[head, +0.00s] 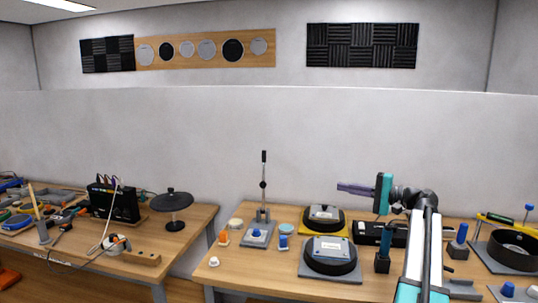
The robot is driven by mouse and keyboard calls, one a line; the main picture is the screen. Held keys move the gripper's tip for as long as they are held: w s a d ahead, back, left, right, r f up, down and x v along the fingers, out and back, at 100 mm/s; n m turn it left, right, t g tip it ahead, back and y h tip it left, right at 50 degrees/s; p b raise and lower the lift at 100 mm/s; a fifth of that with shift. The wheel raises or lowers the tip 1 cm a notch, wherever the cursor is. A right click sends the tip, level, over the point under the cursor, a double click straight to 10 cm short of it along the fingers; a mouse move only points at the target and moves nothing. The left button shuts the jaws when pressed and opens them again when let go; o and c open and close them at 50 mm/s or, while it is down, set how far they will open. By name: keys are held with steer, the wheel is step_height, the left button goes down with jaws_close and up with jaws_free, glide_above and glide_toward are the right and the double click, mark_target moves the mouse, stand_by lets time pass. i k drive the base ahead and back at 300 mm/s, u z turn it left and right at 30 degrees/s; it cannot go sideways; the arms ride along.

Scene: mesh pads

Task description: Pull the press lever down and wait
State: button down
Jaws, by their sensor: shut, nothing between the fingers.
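The press lever (264,170) stands upright on the work table, a thin rod with a black grip at its top and a dark knob partway down. Its foot is on a grey base plate (251,242) with a blue knob on it. My gripper (341,187) is to the right of the lever at about the height of its upper half, pointing left. Its fingers are shut with nothing between them, and it appears clear of the lever.
Two round black pads (330,262) on plates stand right of the lever. Small orange, blue and white pieces lie around its base. A black ring (513,248) is at far right. A second table (150,268) with tools is at left, across a gap.

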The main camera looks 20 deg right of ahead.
mark_target(263, 184)
steer(key=u, duration=0.05)
steer(key=i, duration=1.25)
